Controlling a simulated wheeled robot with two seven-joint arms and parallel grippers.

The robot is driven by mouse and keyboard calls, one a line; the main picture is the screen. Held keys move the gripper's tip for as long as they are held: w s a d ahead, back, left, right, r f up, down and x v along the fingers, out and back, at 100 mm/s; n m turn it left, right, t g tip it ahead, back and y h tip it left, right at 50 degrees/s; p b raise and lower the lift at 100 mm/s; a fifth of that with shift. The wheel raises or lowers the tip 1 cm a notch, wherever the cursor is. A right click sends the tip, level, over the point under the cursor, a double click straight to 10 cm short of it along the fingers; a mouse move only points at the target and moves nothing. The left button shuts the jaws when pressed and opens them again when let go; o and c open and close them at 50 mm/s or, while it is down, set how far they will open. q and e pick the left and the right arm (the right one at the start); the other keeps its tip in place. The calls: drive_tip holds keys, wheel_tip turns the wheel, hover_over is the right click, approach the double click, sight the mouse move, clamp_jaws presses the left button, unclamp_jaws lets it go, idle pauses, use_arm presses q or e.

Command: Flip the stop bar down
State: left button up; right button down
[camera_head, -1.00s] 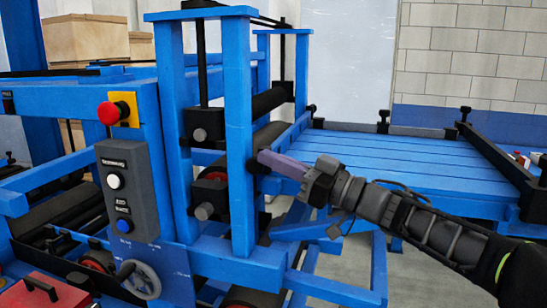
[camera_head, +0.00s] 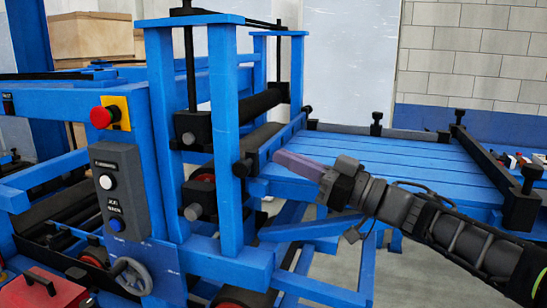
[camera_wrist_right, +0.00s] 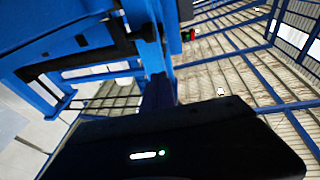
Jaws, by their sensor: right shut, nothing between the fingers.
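The bar that looks most like the stop bar (camera_head: 283,139) is a blue strip standing along the table's left edge, beside the rollers. It has a black fitting at each end; the near one (camera_head: 243,168) sits by the blue post. I cannot tell for sure that it is the stop bar. My right gripper (camera_head: 280,157) comes in from the right, with shut, empty purple fingers. Their tips overlap the near part of the strip in the head view; touching is unclear. The right wrist view shows mostly dark gripper housing, blue frame and a black bar (camera_wrist_right: 85,48). My left gripper is not in view.
The blue slatted table (camera_head: 385,155) lies behind my right arm, with a black side rail (camera_head: 490,160) on its right. The blue post (camera_head: 224,140) and rollers (camera_head: 265,135) stand left of the gripper. A control box (camera_head: 120,190) with buttons is farther left.

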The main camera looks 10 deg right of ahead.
drive_tip(key=v, duration=0.4)
drive_tip(key=shift+s+d+b, duration=0.25)
drive_tip(key=shift+d+b, duration=0.1)
